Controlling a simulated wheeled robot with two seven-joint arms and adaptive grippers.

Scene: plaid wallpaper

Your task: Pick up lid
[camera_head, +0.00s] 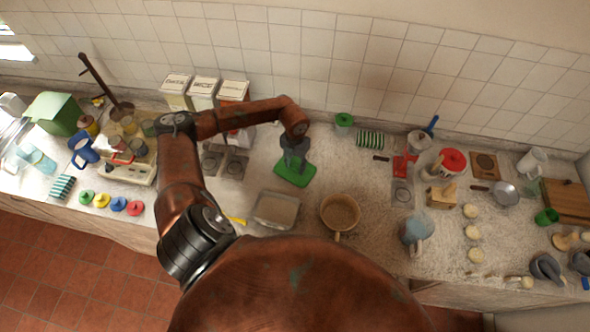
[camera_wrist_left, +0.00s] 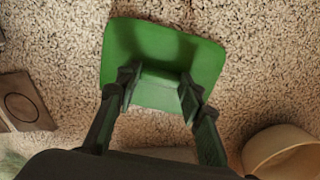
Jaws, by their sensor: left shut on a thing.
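A green rectangular lid (camera_head: 295,174) is at the middle of the counter in the head view, under my left gripper (camera_head: 293,158). In the left wrist view the lid (camera_wrist_left: 160,45) is a flat green plate with rounded corners and a raised part between my fingers. My left gripper (camera_wrist_left: 157,88) is shut on that raised part, one finger on each side. I cannot tell for sure whether the lid touches the counter or is just above it. My right gripper is not in view.
A shallow rectangular container (camera_head: 275,210) stands in front of the lid, with a tan pot (camera_head: 340,211) to its right. Dark square plates (camera_head: 232,165) lie to the left. Canisters (camera_head: 203,93) stand at the back wall. Some counter right of the lid is clear.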

